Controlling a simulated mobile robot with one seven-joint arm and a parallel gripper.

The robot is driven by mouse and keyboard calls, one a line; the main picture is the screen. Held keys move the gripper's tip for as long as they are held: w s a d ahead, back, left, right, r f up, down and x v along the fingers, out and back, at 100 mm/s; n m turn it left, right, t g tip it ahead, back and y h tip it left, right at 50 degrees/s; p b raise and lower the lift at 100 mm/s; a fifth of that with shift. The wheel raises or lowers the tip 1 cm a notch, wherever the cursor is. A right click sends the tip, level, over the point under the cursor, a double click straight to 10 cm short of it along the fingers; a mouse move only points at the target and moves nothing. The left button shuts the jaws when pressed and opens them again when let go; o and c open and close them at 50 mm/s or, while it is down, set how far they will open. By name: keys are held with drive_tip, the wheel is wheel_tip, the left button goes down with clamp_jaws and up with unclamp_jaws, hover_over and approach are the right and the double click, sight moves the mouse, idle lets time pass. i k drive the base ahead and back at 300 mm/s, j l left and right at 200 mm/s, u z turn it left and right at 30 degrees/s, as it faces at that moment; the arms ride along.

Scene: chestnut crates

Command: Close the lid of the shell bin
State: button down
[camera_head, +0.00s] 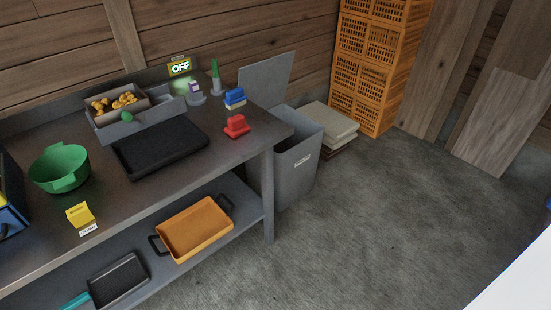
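The shell bin (297,165) is a tall grey bin with a small white label, standing on the floor at the right end of the workbench. Its grey lid (266,79) is open and stands tilted up at the back left of the bin, beyond the bench corner. The inside of the bin is mostly hidden from this angle. My gripper is not in this view.
The workbench (230,161) holds a black tray (160,147), a green colander (61,168), a red object (236,126) and a blue one (234,98). Stacked sacks (327,121) and orange crates (370,65) stand behind the bin. The floor (365,220) in front is clear.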

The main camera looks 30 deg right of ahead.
sight(264, 82)
drive_tip(key=i+l, duration=0.75)
drive_tip(key=l, duration=0.35)
drive_tip(key=i+l, duration=0.15)
drive_tip(key=l, duration=0.3)
drive_tip(key=i+l, duration=0.1)
drive_tip(key=l, duration=0.35)
drive_tip(key=i+l+u, duration=0.1)
drive_tip(key=l, duration=0.4)
drive_tip(key=i, duration=0.95)
